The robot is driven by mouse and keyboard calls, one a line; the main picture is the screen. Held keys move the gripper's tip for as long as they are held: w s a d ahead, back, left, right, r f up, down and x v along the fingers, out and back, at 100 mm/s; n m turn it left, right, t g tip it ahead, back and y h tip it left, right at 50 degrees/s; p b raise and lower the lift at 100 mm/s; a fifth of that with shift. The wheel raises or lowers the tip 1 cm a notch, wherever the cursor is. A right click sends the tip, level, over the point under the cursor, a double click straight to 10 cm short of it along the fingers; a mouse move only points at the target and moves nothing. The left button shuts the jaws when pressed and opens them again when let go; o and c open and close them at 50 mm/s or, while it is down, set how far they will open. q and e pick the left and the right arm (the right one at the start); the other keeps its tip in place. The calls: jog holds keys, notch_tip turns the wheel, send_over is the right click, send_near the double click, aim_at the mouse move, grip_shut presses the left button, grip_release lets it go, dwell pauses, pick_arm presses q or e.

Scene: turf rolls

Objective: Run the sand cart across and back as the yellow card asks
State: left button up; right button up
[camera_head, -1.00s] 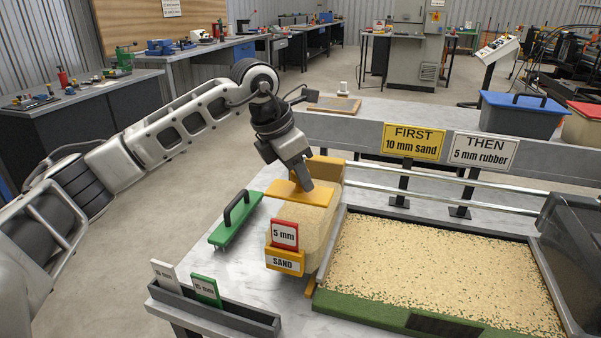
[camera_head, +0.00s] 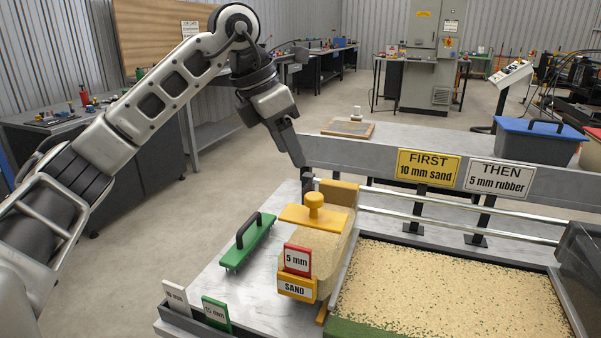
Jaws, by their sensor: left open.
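The yellow sand cart (camera_head: 297,287), marked SAND, stands at the left end of the turf bed (camera_head: 450,295). A red 5 mm card (camera_head: 297,260) stands upright in its front. A yellow lid with a round knob (camera_head: 314,205) is on top of the cart. My left gripper (camera_head: 305,183) is open, just behind and above the knob, apparently apart from it. The yellow card (camera_head: 428,168) reads "FIRST 10 mm sand"; the white card (camera_head: 499,178) beside it reads "THEN 5 mm rubber". My right gripper is out of view.
A grey rack (camera_head: 190,324) at the front left holds a white card (camera_head: 176,297) and a green 15 mm card (camera_head: 216,314). A green block with a black handle (camera_head: 247,243) lies left of the cart. Metal rails (camera_head: 470,225) run behind the bed.

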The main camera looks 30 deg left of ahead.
pick_arm(q)
jog(key=v, duration=0.4)
jog(key=shift+f, duration=0.1)
dwell(0.3)
